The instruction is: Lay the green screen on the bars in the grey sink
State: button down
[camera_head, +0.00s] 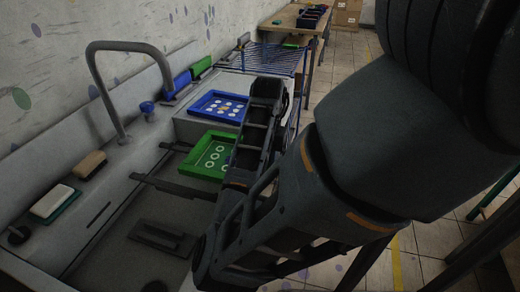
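I cannot tell whether the screen touches the bars. My gripper (265,92) seems to be at the dark end of the arm, right of the screen; its fingers cannot be made out.
A blue screen (196,104) with white circles lies on the grey ledge beyond the sink. A tall faucet (105,88) rises at the left. A brown brush (90,165) and a white sponge (51,201) lie on the left rim. A blue wire rack (272,57) stands behind.

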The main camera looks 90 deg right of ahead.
aim_at(217, 157)
jog(key=shift+w+d+f, duration=0.15)
jog(key=shift+w+d, duration=0.35)
jog(key=shift+w, duration=1.7)
jog(key=shift+w+d+f, duration=0.15)
jog(key=shift+w+d, duration=0.4)
jog(key=shift+w, duration=1.65)
jog(key=shift+w+d+f, duration=0.15)
jog(key=shift+w+d, duration=0.35)
jog(key=shift+w, duration=1.7)
jog(key=f+b, duration=0.1)
jog(key=w+f+b, duration=0.1)
jog(key=f+b, duration=0.1)
jog(key=w+f+b, duration=0.1)
jog(key=f+b, duration=0.1)
jog(key=shift+w+d, duration=0.1)
jog(key=shift+d, duration=0.2)
jog(key=shift+f+b, duration=0.55)
jog(key=shift+f, duration=0.3)
jog(key=shift+a+f, duration=0.1)
jog(key=shift+f, duration=0.2)
jog(key=c, duration=0.8)
grip_release()
jog(key=shift+r, duration=3.9)
